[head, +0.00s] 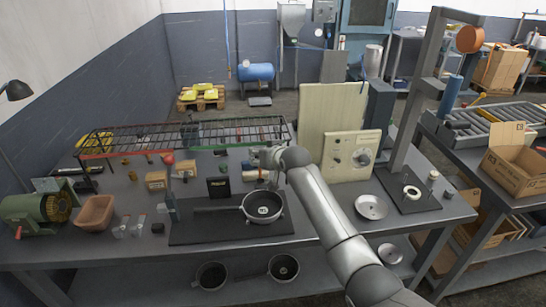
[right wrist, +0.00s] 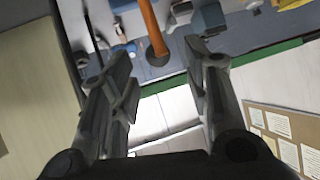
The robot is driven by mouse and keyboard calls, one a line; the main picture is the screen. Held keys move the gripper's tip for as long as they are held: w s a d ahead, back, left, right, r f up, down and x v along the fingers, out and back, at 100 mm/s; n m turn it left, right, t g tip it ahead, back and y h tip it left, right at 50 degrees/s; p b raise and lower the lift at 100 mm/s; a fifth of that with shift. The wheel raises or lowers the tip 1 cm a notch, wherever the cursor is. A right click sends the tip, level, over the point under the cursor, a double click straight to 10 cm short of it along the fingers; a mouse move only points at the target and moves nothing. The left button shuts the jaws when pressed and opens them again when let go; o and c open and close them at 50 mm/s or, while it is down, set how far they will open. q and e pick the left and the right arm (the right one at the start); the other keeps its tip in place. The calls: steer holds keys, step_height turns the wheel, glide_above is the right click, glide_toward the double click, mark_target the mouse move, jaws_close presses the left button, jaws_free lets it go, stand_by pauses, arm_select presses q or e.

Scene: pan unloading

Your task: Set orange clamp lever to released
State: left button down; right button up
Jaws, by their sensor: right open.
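My right arm reaches in from the lower right in the head view, its gripper (head: 262,158) over the back of the bench, beyond the pan. The right wrist view shows this gripper (right wrist: 158,58) open, with nothing between its fingers. An orange bar with a dark round end (right wrist: 153,28) shows beyond the fingertips, apart from them; I cannot tell whether it is the clamp lever. I cannot make out the lever in the head view. A dark pan (head: 262,207) with a long handle sits on a black mat (head: 205,236). My left gripper is not in view.
A wire rack (head: 185,133) runs along the back. A cream panel with a dial (head: 352,155) stands right of my gripper. A green motor (head: 40,210) and brown bin (head: 95,212) stand left. Two pans (head: 283,267) lie below the bench. The bench's front left is mostly clear.

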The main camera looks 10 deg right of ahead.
steer(key=v, duration=0.9)
steer(key=shift+s+r, duration=0.25)
steer(key=shift+d, duration=0.1)
